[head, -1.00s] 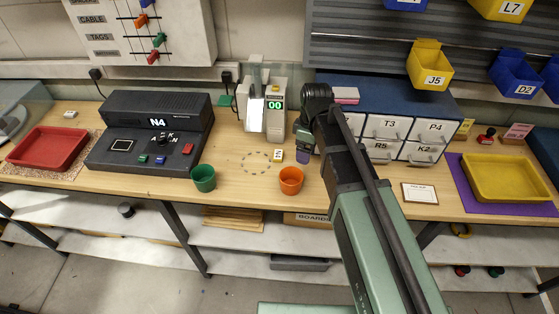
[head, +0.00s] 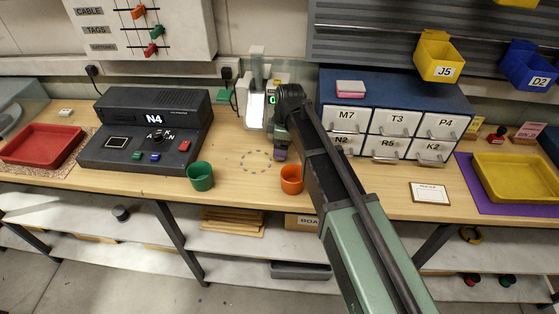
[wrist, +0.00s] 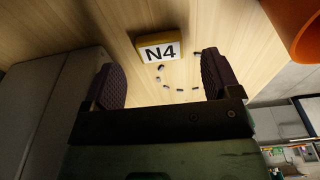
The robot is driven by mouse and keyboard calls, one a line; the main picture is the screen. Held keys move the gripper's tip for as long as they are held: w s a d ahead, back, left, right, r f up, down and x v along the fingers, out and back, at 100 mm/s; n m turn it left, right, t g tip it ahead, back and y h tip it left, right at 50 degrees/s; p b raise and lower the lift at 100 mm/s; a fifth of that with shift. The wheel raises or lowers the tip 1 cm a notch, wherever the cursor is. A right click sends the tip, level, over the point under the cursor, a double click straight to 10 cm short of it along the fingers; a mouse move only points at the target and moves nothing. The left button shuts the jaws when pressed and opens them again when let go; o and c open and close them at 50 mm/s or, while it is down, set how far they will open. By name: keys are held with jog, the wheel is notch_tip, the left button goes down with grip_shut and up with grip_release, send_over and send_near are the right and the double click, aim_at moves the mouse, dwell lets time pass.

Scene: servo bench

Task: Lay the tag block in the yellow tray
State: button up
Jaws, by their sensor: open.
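The tag block, yellow with a white N4 label (wrist: 158,51), lies on the wooden bench in the wrist view, ahead of my fingers and sideways between them. My gripper (wrist: 159,80) is open and empty, with its two dark pads apart. In the head view my gripper (head: 280,154) is low over the bench, left of the orange cup, and hides the block. The yellow tray (head: 516,178) sits on a purple mat at the far right and looks empty.
An orange cup (head: 291,181) stands close to my gripper, also in the wrist view (wrist: 301,28). A green cup (head: 201,177) is further left. A drawer cabinet (head: 392,118) stands between my gripper and the tray. A framed card (head: 430,193) lies before it.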

jog(key=f+b, duration=0.1)
jog(key=f, duration=0.2)
jog(key=shift+a+f+b, duration=0.15)
jog(key=shift+a+b, duration=0.05)
jog(key=shift+b, duration=0.1)
jog(key=shift+r, duration=0.25)
jog(key=c, duration=1.1)
notch_tip(320, 180, up, 20)
jog(key=p, duration=2)
jog(key=shift+p, duration=0.3)
